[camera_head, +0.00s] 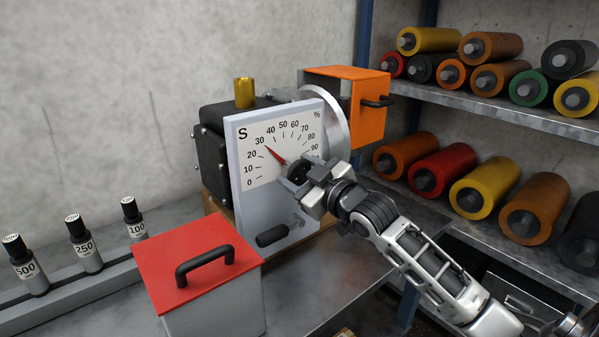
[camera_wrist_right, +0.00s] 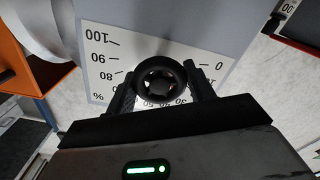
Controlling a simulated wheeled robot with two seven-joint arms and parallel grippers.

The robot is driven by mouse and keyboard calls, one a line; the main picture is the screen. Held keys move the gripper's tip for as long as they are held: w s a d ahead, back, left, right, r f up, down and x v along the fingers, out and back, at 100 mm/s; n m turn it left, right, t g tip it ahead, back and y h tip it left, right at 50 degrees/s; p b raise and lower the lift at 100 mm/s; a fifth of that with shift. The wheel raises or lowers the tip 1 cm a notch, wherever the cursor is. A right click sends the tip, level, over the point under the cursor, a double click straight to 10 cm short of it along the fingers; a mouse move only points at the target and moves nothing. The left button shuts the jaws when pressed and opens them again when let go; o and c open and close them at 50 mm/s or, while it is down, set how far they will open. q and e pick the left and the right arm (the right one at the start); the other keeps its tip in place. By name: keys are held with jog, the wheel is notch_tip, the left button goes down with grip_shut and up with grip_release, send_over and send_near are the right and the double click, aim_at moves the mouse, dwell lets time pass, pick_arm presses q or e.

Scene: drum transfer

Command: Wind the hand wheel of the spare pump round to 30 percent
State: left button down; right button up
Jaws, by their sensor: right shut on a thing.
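The spare pump's pale front panel (camera_head: 240,158) carries a letter S and a white percent dial (camera_head: 265,165). Its red pointer (camera_head: 275,154) stands at about the 30 mark. The black hand wheel (camera_head: 297,173) sits at the dial's middle, partly hidden by my gripper. My right gripper (camera_head: 308,182) is shut on the hand wheel. In the right wrist view the round wheel (camera_wrist_right: 160,82) lies between the two fingers, one on each side, and the pointer is not seen there. My left gripper is not in view.
A grey box with a red lid (camera_head: 190,255) stands in front of the pump. Labelled black-capped bottles (camera_head: 85,245) stand in a rack at left. A black handle (camera_head: 271,236) is low on the panel. An orange box (camera_head: 365,105) and shelves of rolls (camera_head: 470,195) are at right.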

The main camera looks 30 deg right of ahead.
jog(key=o, duration=1)
jog(key=shift+s+d+b, duration=0.2)
jog(key=shift+s+b, duration=0.2)
jog(key=shift+s, duration=2.25)
jog(key=shift+s+d+b, duration=0.2)
jog(key=shift+s+b, duration=0.15)
jog(key=shift+s, duration=2.35)
jog(key=shift+s+d+b, duration=0.2)
jog(key=shift+s+b, duration=0.2)
jog(key=shift+s, duration=2.25)
